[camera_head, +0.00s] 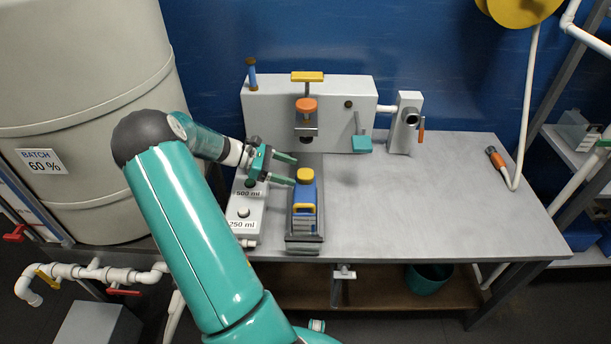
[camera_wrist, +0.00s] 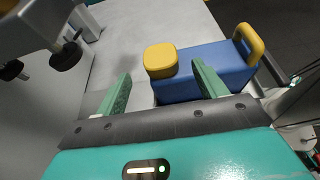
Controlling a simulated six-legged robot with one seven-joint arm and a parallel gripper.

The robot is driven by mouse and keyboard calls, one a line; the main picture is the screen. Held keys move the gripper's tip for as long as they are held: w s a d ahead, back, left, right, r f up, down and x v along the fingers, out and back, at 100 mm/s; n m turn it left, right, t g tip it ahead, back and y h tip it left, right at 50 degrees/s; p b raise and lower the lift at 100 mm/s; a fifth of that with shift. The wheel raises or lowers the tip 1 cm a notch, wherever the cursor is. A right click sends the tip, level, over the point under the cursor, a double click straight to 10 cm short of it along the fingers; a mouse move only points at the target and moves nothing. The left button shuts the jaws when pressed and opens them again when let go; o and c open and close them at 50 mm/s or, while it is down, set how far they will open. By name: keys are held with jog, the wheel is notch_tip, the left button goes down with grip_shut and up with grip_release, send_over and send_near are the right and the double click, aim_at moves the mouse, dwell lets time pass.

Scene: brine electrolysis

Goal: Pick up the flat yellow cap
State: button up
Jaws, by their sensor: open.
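The flat yellow cap (camera_head: 305,175) sits on top of a blue bottle (camera_head: 305,196) with a yellow handle, standing on a grey stand on the bench. The cap also shows in the wrist view (camera_wrist: 160,60), on the blue bottle (camera_wrist: 220,66). My gripper (camera_head: 291,170) is open, just left of the cap in the head view, its green fingers pointing right. In the wrist view, the cap lies ahead of and between the two fingers (camera_wrist: 163,85). No contact with the cap is clear.
A grey machine (camera_head: 335,115) with an orange knob (camera_head: 306,104) stands at the back of the bench. A large tank (camera_head: 80,100) stands left.

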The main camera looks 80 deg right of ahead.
aim_at(305, 176)
jog(key=x, duration=0.3)
jog(key=shift+s, duration=0.15)
jog(key=c, duration=1)
jog(key=shift+c, duration=0.2)
